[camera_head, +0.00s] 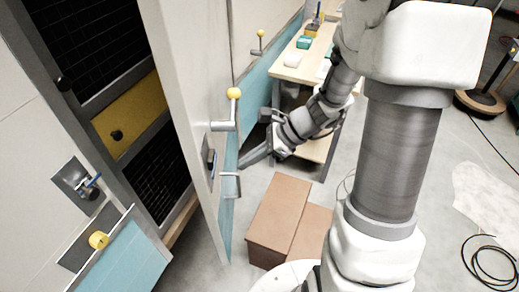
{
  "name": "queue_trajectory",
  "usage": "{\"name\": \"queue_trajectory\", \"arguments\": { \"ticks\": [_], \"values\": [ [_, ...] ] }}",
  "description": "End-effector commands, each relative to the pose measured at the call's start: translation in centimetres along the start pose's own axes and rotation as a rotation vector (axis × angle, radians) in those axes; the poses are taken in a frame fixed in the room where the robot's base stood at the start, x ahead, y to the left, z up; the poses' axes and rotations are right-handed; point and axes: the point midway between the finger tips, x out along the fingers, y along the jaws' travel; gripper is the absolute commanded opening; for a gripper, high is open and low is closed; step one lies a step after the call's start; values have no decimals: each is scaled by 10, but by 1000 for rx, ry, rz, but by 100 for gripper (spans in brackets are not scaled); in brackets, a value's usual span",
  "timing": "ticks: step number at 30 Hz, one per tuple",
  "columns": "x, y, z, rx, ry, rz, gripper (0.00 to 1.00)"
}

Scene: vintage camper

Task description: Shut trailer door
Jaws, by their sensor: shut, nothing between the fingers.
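The trailer door (182,75) stands open, swung out from the camper at the left. Its edge faces me, and its outer side, white above and blue below, is turned to the right. A bracket with a yellow knob (233,94) and a metal pull handle (230,184) stick out from that outer side. The dark doorway (120,134) shows left of the door. My gripper (243,163) is shut and empty, on the outer side of the door, close to it near the handle. I cannot tell whether it touches the door.
Brown boxes (281,208) stand on the floor below my gripper. A wooden workbench (303,62) with small items stands behind my arm. A latch (90,186) and a yellow knob (98,240) are on the camper wall at left. A black cable (487,262) lies at right.

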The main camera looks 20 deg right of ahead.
Motion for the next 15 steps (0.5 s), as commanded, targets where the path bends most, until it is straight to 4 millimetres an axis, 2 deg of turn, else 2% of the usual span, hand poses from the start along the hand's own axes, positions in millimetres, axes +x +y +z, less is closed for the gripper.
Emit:
{"name": "queue_trajectory", "arguments": {
  "ticks": [1,4,9,15],
  "values": [
    [13,1,-1,0,0,6,0],
    [30,1,2,-1,0,5,0],
    [45,0,21,-4,1,2,0],
    [53,0,28,-2,0,0,0]
  ]
}}
